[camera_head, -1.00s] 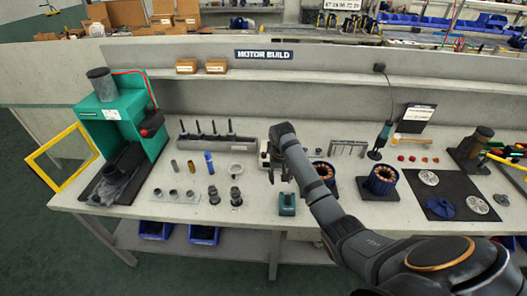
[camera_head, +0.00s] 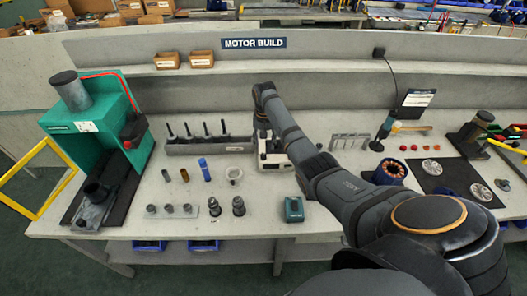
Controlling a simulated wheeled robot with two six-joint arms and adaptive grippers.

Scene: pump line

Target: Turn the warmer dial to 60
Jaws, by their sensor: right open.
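The gripper is open. Whether its fingers touch the unit cannot be told. My left gripper is not in view.
A teal block (camera_head: 293,209) sits in front of the unit. A peg rack (camera_head: 208,147) and several small metal parts stand to the left, beside a green press (camera_head: 92,125).

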